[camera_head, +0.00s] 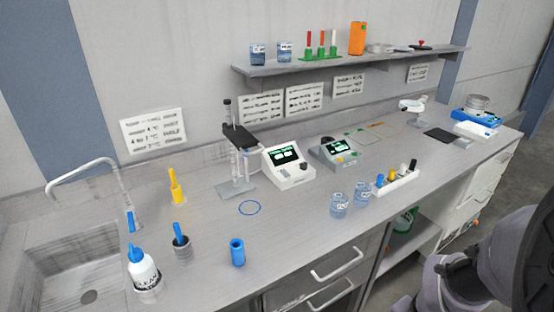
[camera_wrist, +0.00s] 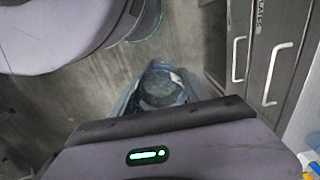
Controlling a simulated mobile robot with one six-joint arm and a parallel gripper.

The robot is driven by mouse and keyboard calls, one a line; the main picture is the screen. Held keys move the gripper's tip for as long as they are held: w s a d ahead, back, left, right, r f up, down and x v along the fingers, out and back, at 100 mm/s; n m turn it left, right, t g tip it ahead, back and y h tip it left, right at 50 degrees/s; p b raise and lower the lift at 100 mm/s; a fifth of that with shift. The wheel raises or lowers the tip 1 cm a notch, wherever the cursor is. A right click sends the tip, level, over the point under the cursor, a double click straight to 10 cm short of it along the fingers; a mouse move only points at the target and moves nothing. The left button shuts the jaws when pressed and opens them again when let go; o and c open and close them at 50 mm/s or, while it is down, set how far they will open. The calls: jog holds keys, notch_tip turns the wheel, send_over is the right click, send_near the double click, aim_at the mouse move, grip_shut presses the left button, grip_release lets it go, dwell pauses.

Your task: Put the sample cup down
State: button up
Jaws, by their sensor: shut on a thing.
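In the wrist view, a translucent bluish cup (camera_wrist: 165,91) with a white patch, which looks like the sample cup, sits at my gripper (camera_wrist: 163,84). My gripper is shut on it, and the dark front edge of my gripper hides its near side. The cup is over the floor, beside the cabinet fronts. In the head view my gripper and this cup do not show; only my arm is at the lower right. Similar labelled cups stand on the counter (camera_head: 338,205) and on the shelf (camera_head: 257,54).
A white rack (camera_head: 397,184) stands near the front edge. Instruments (camera_head: 288,166) stand behind. A sink (camera_head: 75,270) is at left. Drawer handles (camera_wrist: 278,72) stick out beside my gripper.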

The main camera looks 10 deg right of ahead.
jog(key=shift+s, duration=0.35)
jog(key=shift+w, duration=0.1)
jog(key=shift+w+a+f+n, duration=0.1)
jog(key=shift+w+a+n, duration=0.1)
jog(key=shift+w+n, duration=0.45)
jog(key=shift+w+a+f+n, duration=0.15)
jog(key=shift+w+n, duration=0.2)
jog(key=shift+w, duration=0.55)
jog(key=w+a+f+n+b, duration=0.1)
jog(key=w+a+f+n, duration=0.2)
jog(key=w+a+n, duration=0.9)
jog(key=w+a, duration=0.3)
jog(key=w, duration=0.2)
jog(key=shift+f+b, duration=0.15)
jog(key=shift+b, duration=0.25)
jog(key=shift+a, duration=0.1)
